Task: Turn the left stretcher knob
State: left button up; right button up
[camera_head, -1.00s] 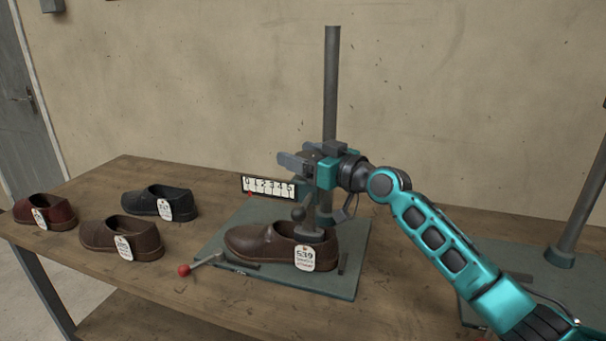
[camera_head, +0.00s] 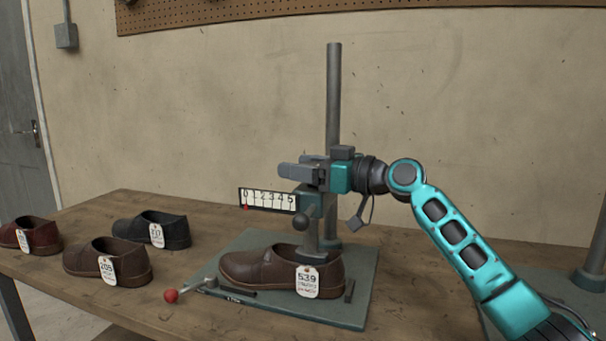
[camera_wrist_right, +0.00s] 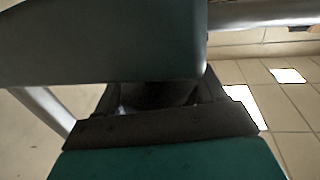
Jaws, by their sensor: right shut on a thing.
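The left stretcher stands on a green base plate (camera_head: 362,278), with a grey post (camera_head: 333,110) and a white scale (camera_head: 266,199) numbered 0 to 5. Its red pointer (camera_head: 246,207) is at 0. A brown shoe (camera_head: 262,266) tagged 539 sits under the post. My right gripper (camera_head: 300,172) is level with the stretcher's head, just above the scale, and is shut on a dark thing. That thing, apparently the stretcher knob (camera_wrist_right: 158,93), shows between the jaws in the right wrist view, mostly hidden. My left gripper is not in view.
A dark ball handle (camera_head: 303,222) hangs below my gripper. A red-tipped lever (camera_head: 171,296) sticks out at the plate's front left. Tagged red (camera_head: 40,232), brown (camera_head: 78,262) and black (camera_head: 135,229) shoes stand left on the wooden table (camera_head: 90,212). A second post (camera_head: 597,250) is at right.

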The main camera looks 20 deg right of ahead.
jog(key=shift+f, duration=0.1)
jog(key=o, duration=1)
jog(key=shift+c, duration=0.2)
jog(key=shift+s+d, duration=0.1)
jog(key=shift+d, duration=0.05)
jog(key=v, duration=1.2)
jog(key=shift+s+d, duration=0.2)
jog(key=shift+s, duration=0.05)
